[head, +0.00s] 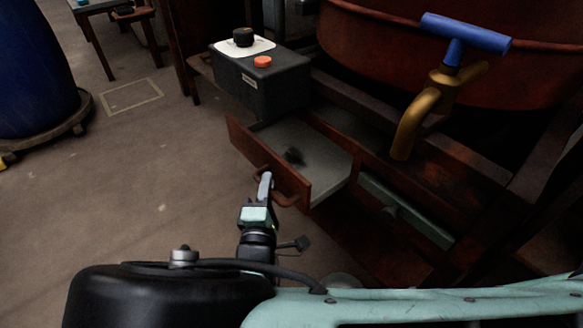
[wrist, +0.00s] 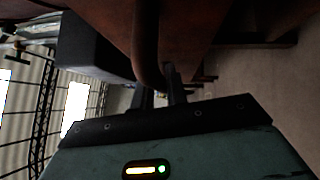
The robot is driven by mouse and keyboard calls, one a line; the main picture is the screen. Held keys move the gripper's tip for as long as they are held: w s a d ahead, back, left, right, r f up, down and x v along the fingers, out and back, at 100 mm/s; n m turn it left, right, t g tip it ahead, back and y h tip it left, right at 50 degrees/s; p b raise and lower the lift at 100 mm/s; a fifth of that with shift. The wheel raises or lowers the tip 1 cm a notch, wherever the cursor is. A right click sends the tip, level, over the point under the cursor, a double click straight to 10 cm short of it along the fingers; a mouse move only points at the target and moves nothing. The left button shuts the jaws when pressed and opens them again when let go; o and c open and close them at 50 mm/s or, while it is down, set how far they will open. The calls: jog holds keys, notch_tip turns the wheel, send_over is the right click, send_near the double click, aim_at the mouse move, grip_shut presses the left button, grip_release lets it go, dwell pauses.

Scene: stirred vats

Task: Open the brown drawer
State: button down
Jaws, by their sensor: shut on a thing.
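The brown drawer (head: 268,167) is pulled out from the wooden stand, and its pale grey floor shows. My gripper (head: 265,183) is at the handle, at the drawer's front. In the wrist view my gripper (wrist: 165,90) has its dark fingers shut on the handle (wrist: 147,50), which runs down between them. The exact contact is partly hidden in the head view.
A dark control box (head: 262,85) with a black knob and an orange button stands behind the drawer. A brass tap (head: 420,112) with a blue handle juts out at the right. A green drawer (head: 405,210) is right of the brown one. Open floor (head: 150,190) lies left.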

jog(key=s+a, duration=0.9)
jog(key=a, duration=0.5)
jog(key=shift+s, duration=0.25)
jog(key=c, duration=1.4)
grip_release()
jog(key=shift+p, duration=0.35)
